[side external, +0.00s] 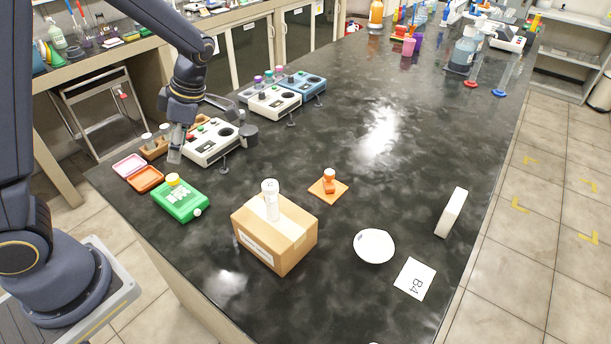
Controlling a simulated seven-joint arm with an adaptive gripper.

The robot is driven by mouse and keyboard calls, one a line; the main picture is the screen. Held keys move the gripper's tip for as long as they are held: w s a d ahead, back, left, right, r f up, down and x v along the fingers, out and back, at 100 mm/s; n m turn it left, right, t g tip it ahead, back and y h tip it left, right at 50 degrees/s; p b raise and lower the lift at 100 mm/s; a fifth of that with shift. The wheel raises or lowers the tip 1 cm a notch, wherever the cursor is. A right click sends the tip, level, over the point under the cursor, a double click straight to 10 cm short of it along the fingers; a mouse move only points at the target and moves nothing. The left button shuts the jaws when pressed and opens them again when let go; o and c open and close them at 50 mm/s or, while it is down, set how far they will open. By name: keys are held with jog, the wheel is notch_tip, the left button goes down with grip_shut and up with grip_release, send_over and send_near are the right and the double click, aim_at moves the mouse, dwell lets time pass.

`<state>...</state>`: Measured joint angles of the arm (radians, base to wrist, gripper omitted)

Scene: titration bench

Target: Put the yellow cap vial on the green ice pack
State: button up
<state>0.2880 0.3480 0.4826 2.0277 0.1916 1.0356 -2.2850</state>
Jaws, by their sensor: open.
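The green ice pack (181,205) lies flat on the dark bench at the left, with a white cap at its near right corner. A yellow cap (173,179) shows at the pack's far left edge. Little of the vial below the cap is visible, and I cannot tell whether it rests on the pack or stands just behind it. My gripper (174,157) is open, pointing down a little above the yellow cap and apart from it. Its fingers are small and dark here.
A pink and orange open case (146,178) lies left of the pack. A white instrument (210,142) stands behind. A cardboard box (275,238) with a white-capped bottle (270,200) on top stands to the right. An orange piece (328,187) and white dish (374,246) lie beyond.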

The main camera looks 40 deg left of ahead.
jog(key=s+d+r+m+t+h, duration=0.1)
jog(key=s+d+r+m+t, duration=0.3)
jog(key=m, duration=0.9)
jog(key=s+d+r+m+t+h, duration=0.2)
jog(key=s+d+r+m+t, duration=0.2)
jog(key=r+m, duration=0.4)
jog(key=s+d+m, duration=0.1)
jog(key=d+m, duration=0.1)
jog(key=m, duration=0.4)
jog(key=shift+s+r+t, duration=0.4)
jog(key=shift+o, duration=0.4)
jog(key=shift+d, duration=0.1)
